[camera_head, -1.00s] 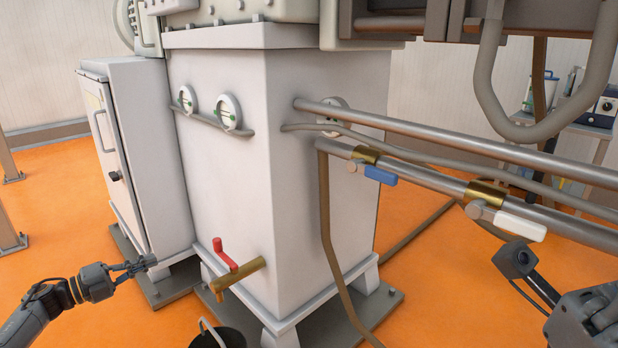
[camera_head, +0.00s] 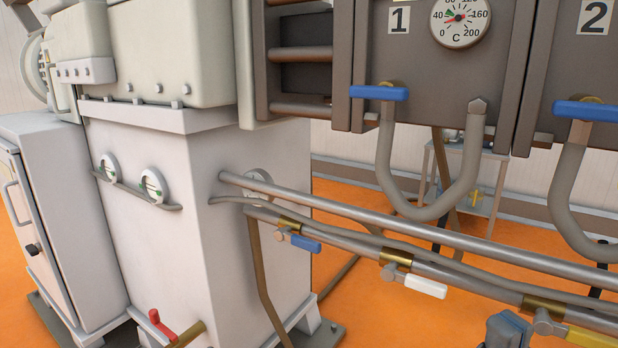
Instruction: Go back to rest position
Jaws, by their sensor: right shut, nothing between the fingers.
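My right gripper (camera_head: 508,330) shows only in part at the bottom edge of the head view, right of centre. It is shut and holds nothing. It is just below the metal pipes, near a brass fitting; I cannot tell whether it touches them. The rest of my right arm is below the frame. My left gripper and arm are out of view.
Pipes (camera_head: 445,234) run from the white cabinet (camera_head: 160,240) to the lower right, with a blue-handled valve (camera_head: 305,243), a white-handled valve (camera_head: 425,287) and a yellow handle (camera_head: 590,338). Grey hoses (camera_head: 385,165) hang below the machine panels. A red-handled tap (camera_head: 163,328) is at lower left.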

